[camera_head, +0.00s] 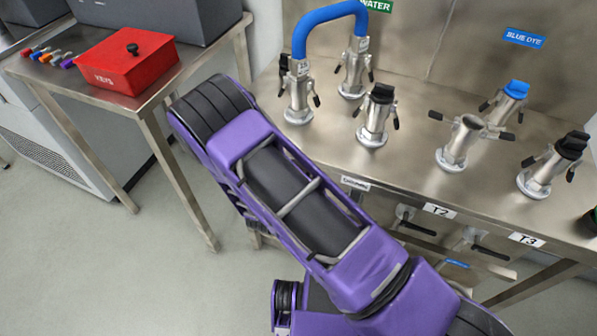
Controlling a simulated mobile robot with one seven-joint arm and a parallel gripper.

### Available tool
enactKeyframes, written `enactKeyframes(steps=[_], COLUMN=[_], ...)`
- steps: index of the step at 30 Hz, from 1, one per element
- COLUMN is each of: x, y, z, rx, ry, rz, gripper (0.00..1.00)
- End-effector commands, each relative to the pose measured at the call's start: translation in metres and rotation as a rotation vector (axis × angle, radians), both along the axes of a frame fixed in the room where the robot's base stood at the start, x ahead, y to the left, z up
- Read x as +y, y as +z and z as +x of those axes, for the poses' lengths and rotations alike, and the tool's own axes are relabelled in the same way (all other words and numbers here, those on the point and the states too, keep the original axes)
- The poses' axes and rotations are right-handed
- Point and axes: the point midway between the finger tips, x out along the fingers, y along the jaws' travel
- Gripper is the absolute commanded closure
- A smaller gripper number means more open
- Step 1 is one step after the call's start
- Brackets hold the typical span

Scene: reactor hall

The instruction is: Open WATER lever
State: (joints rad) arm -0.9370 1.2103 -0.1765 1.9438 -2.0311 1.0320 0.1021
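A green WATER label (378,5) is on the metal back panel at the top, partly cut off. Below it a metal coupling (352,75) with side levers stands on the bench. A blue hose (328,14) arches from it to another coupling (298,95) at the front left. Under the bench edge are valves with black lever handles (414,228), and another black handle (490,252) is to the right. I cannot tell which lever is the WATER one; my arm may hide part of the area. My purple arm crosses the middle; my gripper is not visible.
The steel bench (400,187) carries several more couplings, with T2 (438,210) and T3 (526,240) labels on its front. A BLUE DYE label (524,38) is at right. A side table holds a red KEYS box (120,65). The floor at lower left is clear.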

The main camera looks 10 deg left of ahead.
Motion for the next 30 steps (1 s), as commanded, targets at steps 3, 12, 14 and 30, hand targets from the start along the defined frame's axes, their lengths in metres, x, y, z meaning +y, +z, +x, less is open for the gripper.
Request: enactKeyframes(steps=[3,12,14,30], x=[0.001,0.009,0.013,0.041], y=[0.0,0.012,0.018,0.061], z=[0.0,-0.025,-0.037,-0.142], rx=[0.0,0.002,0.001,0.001], ry=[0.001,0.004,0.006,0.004], rz=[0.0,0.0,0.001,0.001], gripper=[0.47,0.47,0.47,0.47])
